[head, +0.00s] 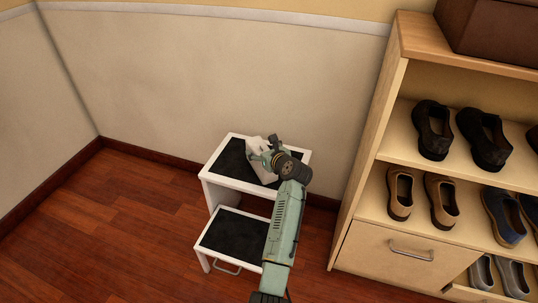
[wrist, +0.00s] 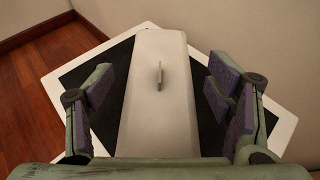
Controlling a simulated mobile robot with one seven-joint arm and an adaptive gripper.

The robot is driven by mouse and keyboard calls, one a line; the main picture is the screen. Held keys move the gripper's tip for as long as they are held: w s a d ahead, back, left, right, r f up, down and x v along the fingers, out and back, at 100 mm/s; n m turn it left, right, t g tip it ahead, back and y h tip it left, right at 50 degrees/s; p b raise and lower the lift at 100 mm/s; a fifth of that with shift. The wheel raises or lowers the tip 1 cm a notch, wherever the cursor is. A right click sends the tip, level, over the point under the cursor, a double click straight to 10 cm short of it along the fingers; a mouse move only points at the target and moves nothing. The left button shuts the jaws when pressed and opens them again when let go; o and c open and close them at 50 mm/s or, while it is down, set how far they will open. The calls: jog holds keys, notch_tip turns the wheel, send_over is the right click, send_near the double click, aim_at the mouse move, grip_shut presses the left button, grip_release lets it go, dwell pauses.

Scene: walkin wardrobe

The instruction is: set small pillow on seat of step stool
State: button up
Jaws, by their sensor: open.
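The small pillow (wrist: 160,100) is a pale grey, block-like piece with a small tab on its upper face. It lies on the black top seat of the white step stool (head: 232,162); it also shows in the head view (head: 262,174), partly hidden by my gripper. The stool's top also shows in the wrist view (wrist: 72,72). My gripper (wrist: 160,95) is open, with one purple-padded finger on each side of the pillow and a visible gap on both sides. It also shows over the seat in the head view (head: 266,158).
The stool has a lower black step (head: 235,236) with a handle at its front. A wooden shoe rack (head: 362,175) with several shoes stands to the right. The wall is close behind the stool. The wooden floor (head: 110,220) on the left is clear.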

jog(key=v, duration=1.1)
jog(key=shift+r, duration=0.15)
